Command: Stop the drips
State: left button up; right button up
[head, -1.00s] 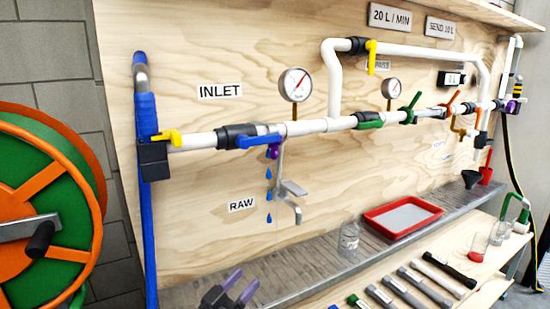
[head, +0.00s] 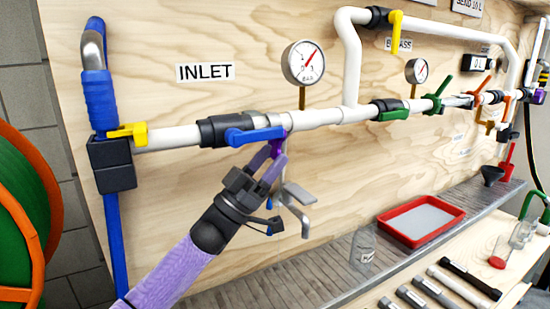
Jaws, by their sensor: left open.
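My left gripper (head: 277,150) is open, its two purple fingers pointing up at the underside of the white inlet pipe (head: 318,118). Below, the grey sample tap (head: 297,206) hangs from the pipe, partly hidden by the gripper. A blue drip (head: 269,204) shows beside the wrist; the other drips and the RAW label are hidden by my arm. My right gripper is not in view.
A yellow handle (head: 127,133) sits left on the pipe, and a gauge (head: 303,63) stands above it. A clear glass (head: 363,246) and a red tray (head: 421,220) are on the grey shelf. The orange-green reel (head: 30,215) is at far left.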

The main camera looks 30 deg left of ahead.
pick_arm(q)
jog(key=shift+x, duration=0.8)
jog(key=shift+y, duration=0.3)
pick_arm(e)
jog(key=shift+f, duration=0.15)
pick_arm(q)
grip_shut()
jog(key=g+p, duration=0.1)
jog(key=p, duration=0.3)
jog(key=r+g+y+p, duration=0.1)
jog(key=g+p, duration=0.1)
jog(key=p, duration=0.3)
jog(key=shift+s+a+r+p, duration=0.2)
jog(key=shift+s+r+p, duration=0.05)
jog(key=shift+s+p, duration=0.1)
jog(key=shift+f+y+p, duration=0.4)
jog(key=shift+y+p, duration=0.1)
jog(key=shift+f, duration=0.2)
grip_release()
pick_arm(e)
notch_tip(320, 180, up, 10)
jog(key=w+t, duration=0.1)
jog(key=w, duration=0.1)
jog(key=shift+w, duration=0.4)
